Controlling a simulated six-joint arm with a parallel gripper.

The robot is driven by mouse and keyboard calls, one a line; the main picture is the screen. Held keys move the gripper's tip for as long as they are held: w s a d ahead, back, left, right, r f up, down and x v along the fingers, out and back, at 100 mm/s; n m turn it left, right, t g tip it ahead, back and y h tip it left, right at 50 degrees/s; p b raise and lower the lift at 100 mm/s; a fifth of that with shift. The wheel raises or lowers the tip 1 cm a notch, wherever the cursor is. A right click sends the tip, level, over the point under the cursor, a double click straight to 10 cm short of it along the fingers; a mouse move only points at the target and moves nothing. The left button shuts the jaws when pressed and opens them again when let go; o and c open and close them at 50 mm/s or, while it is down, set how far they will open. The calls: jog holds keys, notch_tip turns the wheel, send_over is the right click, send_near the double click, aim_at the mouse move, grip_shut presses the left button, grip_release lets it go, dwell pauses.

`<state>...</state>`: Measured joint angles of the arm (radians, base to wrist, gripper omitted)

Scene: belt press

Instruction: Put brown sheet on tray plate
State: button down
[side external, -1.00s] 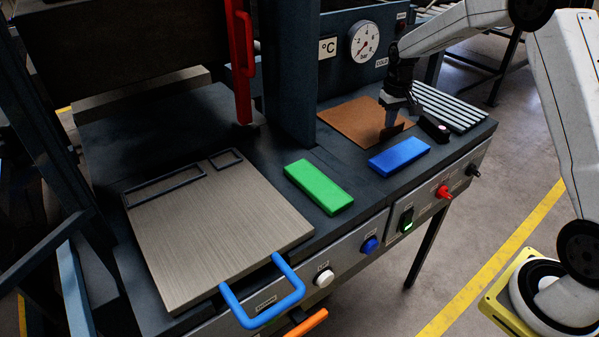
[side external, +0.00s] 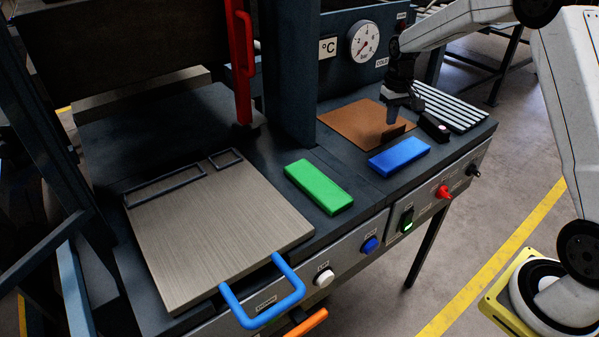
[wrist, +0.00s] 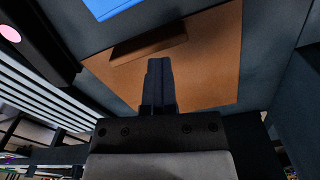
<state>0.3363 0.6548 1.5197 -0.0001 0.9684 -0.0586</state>
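The brown sheet (side external: 350,122) lies flat at the back right of the dark bench, with a small raised tab (side external: 396,131) near its right edge. The sheet also shows in the wrist view (wrist: 215,60), with the tab (wrist: 135,50) beyond my fingers. My gripper (side external: 391,119) points down at the tab, its tips at or just above it. In the wrist view my gripper (wrist: 159,65) shows its fingers close together against the tab. The gap between them is hidden. The tray plate (side external: 215,235), brushed metal with a blue handle, is bare at the front left.
A dark post (side external: 290,80) and a red upright handle (side external: 241,70) stand behind. A slatted rack (side external: 450,107) and a small black box (side external: 434,127) are right of the sheet.

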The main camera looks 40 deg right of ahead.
jog(key=shift+a, duration=0.15)
dwell(0.5)
jog(key=shift+s+a, duration=0.15)
jog(key=shift+a, duration=0.1)
jog(key=shift+n+t, duration=0.6)
jog(key=shift+n, duration=0.2)
jog(key=s+a, duration=0.2)
jog(key=a, duration=0.1)
jog(key=s+a, duration=0.5)
jog(key=a, duration=0.1)
jog(key=shift+s+r, duration=0.2)
jog(key=shift+r, duration=0.05)
jog(key=s+a+f, duration=0.1)
jog(key=s+a, duration=0.2)
jog(key=s, duration=0.3)
jog(key=s+a+n+t, duration=0.1)
jog(key=s+a, duration=0.3)
jog(key=s, duration=0.2)
jog(key=shift+s+f+n, duration=0.3)
jog(key=shift+s+f, duration=0.05)
jog(key=shift+f, duration=0.05)
jog(key=c, duration=0.6)
grip_release()
jog(key=shift+a, duration=0.1)
jog(key=shift+w, duration=0.1)
